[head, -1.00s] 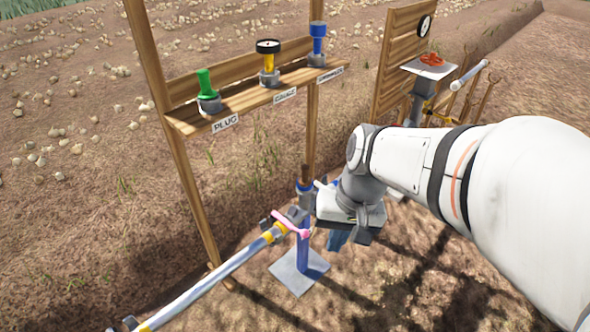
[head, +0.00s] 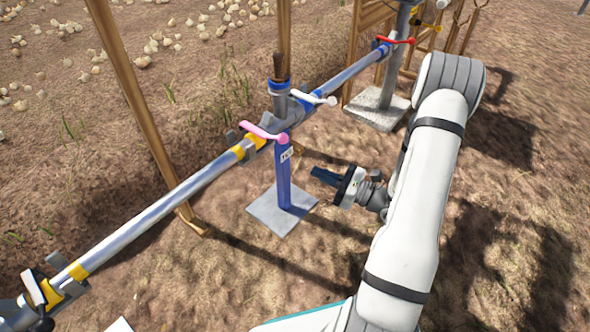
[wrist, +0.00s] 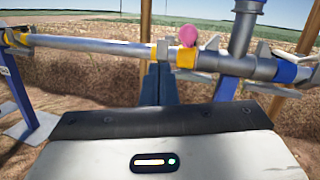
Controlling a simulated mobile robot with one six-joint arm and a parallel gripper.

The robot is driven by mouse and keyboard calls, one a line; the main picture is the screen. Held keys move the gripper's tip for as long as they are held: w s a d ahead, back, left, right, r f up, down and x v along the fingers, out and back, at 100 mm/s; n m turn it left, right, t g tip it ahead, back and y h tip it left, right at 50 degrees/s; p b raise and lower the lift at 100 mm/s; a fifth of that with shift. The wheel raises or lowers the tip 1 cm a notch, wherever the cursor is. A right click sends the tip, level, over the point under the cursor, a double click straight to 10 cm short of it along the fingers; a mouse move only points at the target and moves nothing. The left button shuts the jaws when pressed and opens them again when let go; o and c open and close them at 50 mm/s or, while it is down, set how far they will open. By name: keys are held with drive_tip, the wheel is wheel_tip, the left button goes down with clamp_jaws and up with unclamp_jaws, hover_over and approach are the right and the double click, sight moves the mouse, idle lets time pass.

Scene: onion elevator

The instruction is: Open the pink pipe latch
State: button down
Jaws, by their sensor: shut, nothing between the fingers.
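The pink latch (head: 264,131) is a lever on the pipe joint, just left of the blue post (head: 284,172) in the head view. In the wrist view the pink latch (wrist: 188,36) shows as a rounded pink end on top of the pipe, a little right of the fingers. My gripper (head: 316,173) is right of the blue post in the head view, lower than the latch and apart from it. Its blue fingers (wrist: 158,84) are together and empty, pointing at the pipe in the wrist view.
A white lever (head: 314,97) sits just right of the pink one, and a red lever (head: 394,40) further along. The silver pipe (head: 170,203) runs diagonally. A wooden post (head: 135,110) stands behind it. A square base plate (head: 282,210) lies under the blue post. Open soil lies in front.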

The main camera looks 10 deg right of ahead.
drive_tip(key=d+f+m, duration=0.1)
drive_tip(key=d+f+t+h, duration=0.1)
drive_tip(key=f, duration=0.1)
drive_tip(key=d+f+m+t+h+b, duration=0.1)
drive_tip(key=shift+w+d+f+m, duration=0.15)
drive_tip(key=shift+w+f+m, duration=0.15)
drive_tip(key=shift+w+f, duration=0.1)
drive_tip(key=w+a+r+b, duration=0.4)
drive_tip(key=w+a+r, duration=0.1)
drive_tip(key=w+a, duration=0.3)
drive_tip(key=shift+w+r+b, duration=0.15)
drive_tip(key=shift+w+b, duration=0.2)
drive_tip(key=shift+w, duration=0.1)
drive_tip(key=shift+r, duration=0.1)
